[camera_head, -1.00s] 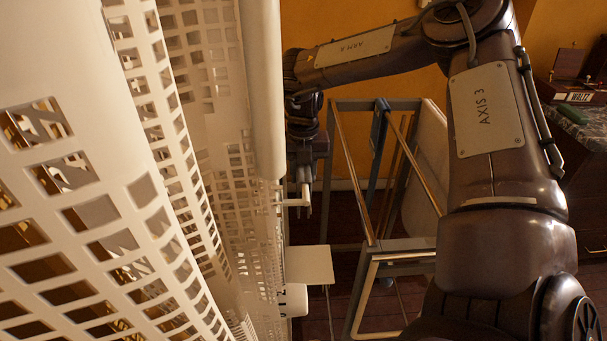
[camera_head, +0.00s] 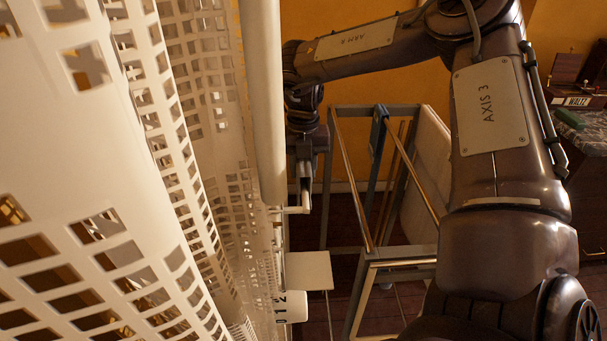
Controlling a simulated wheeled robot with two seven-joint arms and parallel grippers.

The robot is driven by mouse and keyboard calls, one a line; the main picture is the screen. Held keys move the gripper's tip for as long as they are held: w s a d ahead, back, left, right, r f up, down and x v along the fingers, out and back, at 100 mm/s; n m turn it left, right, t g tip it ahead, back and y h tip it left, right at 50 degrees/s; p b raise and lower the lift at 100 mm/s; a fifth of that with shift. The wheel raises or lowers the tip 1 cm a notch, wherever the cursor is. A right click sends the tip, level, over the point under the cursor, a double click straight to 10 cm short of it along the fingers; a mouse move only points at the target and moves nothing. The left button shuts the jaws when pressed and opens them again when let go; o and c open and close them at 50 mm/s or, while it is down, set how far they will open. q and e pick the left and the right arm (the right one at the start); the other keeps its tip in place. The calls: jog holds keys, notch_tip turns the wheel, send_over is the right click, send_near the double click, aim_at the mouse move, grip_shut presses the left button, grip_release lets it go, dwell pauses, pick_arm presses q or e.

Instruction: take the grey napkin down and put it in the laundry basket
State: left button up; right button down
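I cannot make out the grey napkin for certain in this view. A white surface pierced with square holes (camera_head: 150,190) fills the left side very close to the camera. I cannot tell whether it is the laundry basket. My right gripper (camera_head: 305,198) hangs fingers-down at the centre, just right of the white surface's cream upright edge. A thin pale bar (camera_head: 292,210) shows at its fingertips. Whether the fingers are open or closed on it is unclear. My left gripper is not in view.
A metal-framed rack (camera_head: 345,180) stands beyond, with a blue upright (camera_head: 378,135) and a pale panel (camera_head: 430,170). A small pale plate (camera_head: 308,271) and a white rounded piece with digits (camera_head: 292,307) lie below the gripper. A stone-topped cabinet (camera_head: 588,130) holds boxes at right.

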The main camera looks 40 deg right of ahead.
jog(key=shift+r+p, duration=3.4)
jog(key=shift+r, duration=2.05)
